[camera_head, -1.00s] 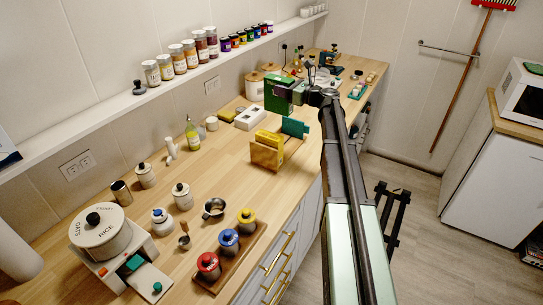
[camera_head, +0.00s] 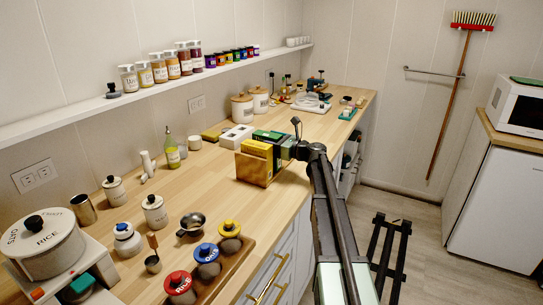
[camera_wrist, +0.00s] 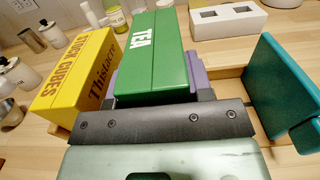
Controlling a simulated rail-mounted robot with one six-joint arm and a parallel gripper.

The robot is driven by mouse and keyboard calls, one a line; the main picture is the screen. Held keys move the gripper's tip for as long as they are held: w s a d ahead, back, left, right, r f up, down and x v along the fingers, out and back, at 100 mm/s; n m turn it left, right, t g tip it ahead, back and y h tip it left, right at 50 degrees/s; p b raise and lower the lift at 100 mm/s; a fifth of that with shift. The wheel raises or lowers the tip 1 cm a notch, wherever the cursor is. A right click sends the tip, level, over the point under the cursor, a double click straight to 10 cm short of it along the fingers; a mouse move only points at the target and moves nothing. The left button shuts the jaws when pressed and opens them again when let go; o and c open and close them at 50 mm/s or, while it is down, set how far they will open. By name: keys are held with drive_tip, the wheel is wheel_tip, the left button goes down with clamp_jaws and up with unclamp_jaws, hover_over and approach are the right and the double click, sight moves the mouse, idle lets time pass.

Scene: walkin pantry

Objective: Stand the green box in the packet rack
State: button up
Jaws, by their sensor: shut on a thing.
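The green TEA box (camera_wrist: 150,60) is in the wrist view, held between the purple pads of my gripper (camera_wrist: 158,88). In the head view the green box (camera_head: 268,135) is just behind the yellow box, at the wooden packet rack (camera_head: 254,171). The yellow stock cubes box (camera_wrist: 75,80) stands in the rack, left of the green box. A teal packet (camera_wrist: 285,85) stands to the right, with a gap between. Bare rack wood (camera_wrist: 228,88) shows in that gap. The green box's lower end is hidden, so I cannot tell whether it touches the rack floor.
A white two-hole block (camera_head: 236,137) lies behind the rack. A bottle (camera_head: 172,150) and several jars stand to the left. A wooden tray (camera_head: 235,262) with colour-lidded jars is nearer. Counter between tray and rack is clear.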

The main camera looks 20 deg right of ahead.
drive_tip(key=shift+f+p, duration=0.2)
drive_tip(key=shift+p, duration=0.1)
drive_tip(key=shift+f, duration=0.2)
drive_tip(key=o, duration=1)
drive_tip(key=shift+r, duration=0.2)
drive_tip(key=v, duration=1.2)
